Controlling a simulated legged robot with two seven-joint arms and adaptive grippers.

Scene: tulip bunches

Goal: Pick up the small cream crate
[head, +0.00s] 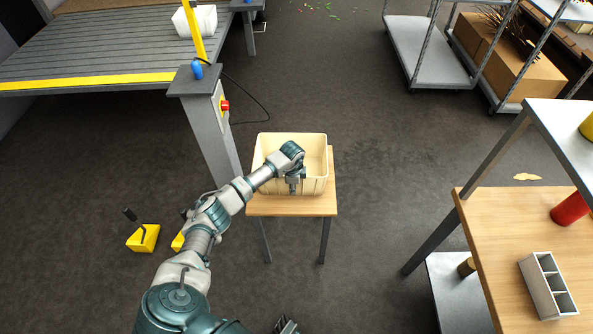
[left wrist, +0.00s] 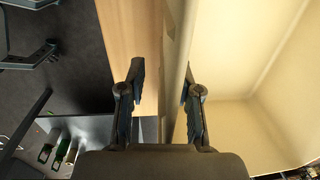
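The small cream crate (head: 316,184) stands upright and looks empty on a small wooden-topped table (head: 290,207) in the head view. My left gripper (head: 293,185) reaches down at the crate's near wall. In the left wrist view, my left gripper (left wrist: 163,72) is open, with one finger on each side of the wall of the crate (left wrist: 235,55). A gap shows between the outer finger and the wall; I cannot tell whether the inner finger touches it. What looks like part of my right gripper (head: 285,326) shows at the bottom edge, mostly cut off.
A grey post (head: 212,125) with a red button stands just left of the table. A wooden workbench (head: 500,230) with a white divided box (head: 546,285) and a red can (head: 569,209) is at the right. A yellow block (head: 143,238) lies on the floor. Floor between table and workbench is clear.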

